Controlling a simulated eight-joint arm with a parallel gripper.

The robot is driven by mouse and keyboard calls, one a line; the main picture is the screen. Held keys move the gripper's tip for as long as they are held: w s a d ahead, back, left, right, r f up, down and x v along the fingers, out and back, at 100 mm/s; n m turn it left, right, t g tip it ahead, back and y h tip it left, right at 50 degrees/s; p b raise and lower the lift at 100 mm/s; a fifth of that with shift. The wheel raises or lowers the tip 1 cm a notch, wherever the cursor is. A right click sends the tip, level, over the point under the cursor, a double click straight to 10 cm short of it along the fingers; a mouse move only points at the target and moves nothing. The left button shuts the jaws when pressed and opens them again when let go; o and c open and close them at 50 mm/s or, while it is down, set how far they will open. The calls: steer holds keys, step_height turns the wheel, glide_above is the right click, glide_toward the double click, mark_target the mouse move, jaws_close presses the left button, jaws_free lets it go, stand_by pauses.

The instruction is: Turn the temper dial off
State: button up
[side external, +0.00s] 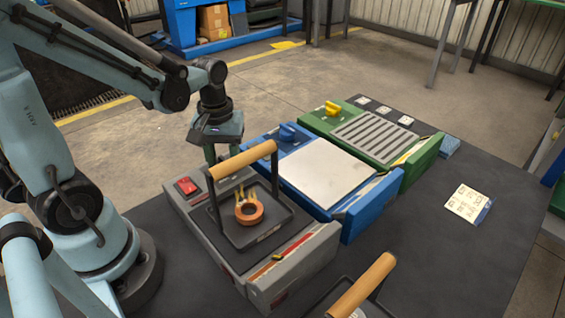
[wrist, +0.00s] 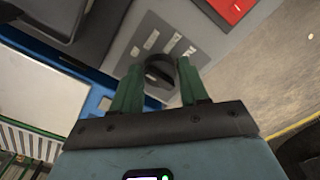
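A dark round dial (wrist: 160,76) with a raised bar sits on the grey unit's panel in the wrist view. My gripper (wrist: 158,82) points down at it, its two green fingers apart, one on either side of the dial in that view. I cannot tell whether they touch it. In the side view, my gripper (side external: 211,152) is at the back of the grey unit (side external: 184,212) and hides this dial. A blue dial (side external: 287,132) stands on the blue unit and a yellow dial (side external: 332,108) on the green unit. Which one is the temper dial is not readable.
A red switch (side external: 186,186) is on the grey unit, beside my gripper. A black tray (side external: 235,237) with a wooden handle (side external: 243,159) holds an orange ring (side external: 249,209) close by. A second wooden handle (side external: 362,287) is in front. A card (side external: 468,203) lies on the dark table.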

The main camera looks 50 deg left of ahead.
mark_target(224, 159)
steer(key=shift+o, duration=1.4)
step_height(224, 159, up, 12)
steer(key=w+d+f+m+t, duration=0.1)
steer(key=d+f+m+t, duration=0.2)
steer(key=d+m+t, duration=0.3)
steer(key=shift+d+f+m+t, duration=0.25)
steer(key=shift+m+t, duration=0.35)
steer(key=shift+m, duration=1)
